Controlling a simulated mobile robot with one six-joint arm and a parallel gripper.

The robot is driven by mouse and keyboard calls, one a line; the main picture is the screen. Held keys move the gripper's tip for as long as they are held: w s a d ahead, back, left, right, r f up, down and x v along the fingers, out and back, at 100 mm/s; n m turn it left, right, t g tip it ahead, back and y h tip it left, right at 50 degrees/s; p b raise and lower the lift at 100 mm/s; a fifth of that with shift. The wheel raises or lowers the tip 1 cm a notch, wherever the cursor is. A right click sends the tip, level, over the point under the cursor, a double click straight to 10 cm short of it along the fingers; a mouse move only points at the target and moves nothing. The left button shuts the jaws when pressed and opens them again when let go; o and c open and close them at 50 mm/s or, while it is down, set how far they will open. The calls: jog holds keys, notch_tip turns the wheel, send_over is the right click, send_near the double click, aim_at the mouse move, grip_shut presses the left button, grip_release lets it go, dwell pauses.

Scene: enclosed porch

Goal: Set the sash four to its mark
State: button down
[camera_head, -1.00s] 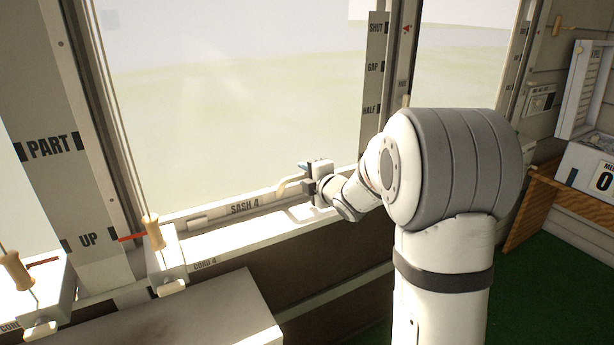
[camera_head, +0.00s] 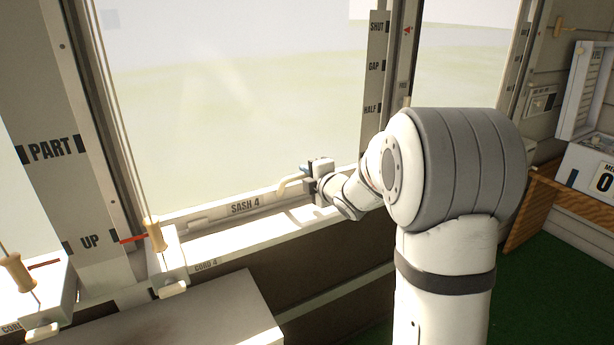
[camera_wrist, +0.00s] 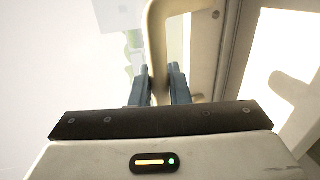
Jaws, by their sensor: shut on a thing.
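Sash 4 is a large glazed window with a pale bottom rail labelled SASH 4 (camera_head: 245,206), low in its frame just above the sill. A cream loop handle (camera_head: 288,186) stands out from the right part of that rail. My gripper (camera_head: 308,181) is shut on this handle. In the wrist view the two blue-grey fingers (camera_wrist: 158,88) stand on either side of the handle bar (camera_wrist: 156,45).
At left, a wooden cord toggle (camera_head: 154,233) hangs above the CORD 4 block (camera_head: 167,262), with a red pointer (camera_head: 133,239) beside UP. A pale box top (camera_head: 200,315) is below the sill. A wooden panel (camera_head: 530,208) stands at right over green floor.

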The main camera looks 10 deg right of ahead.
notch_tip(320, 180, up, 36)
jog(key=p, duration=2.3)
jog(key=shift+f, duration=0.2)
jog(key=c, duration=1.5)
grip_release()
jog(key=shift+f, duration=0.1)
jog(key=shift+o, duration=0.2)
jog(key=v, duration=0.7)
jog(key=shift+s, duration=0.4)
jog(key=shift+d, duration=0.15)
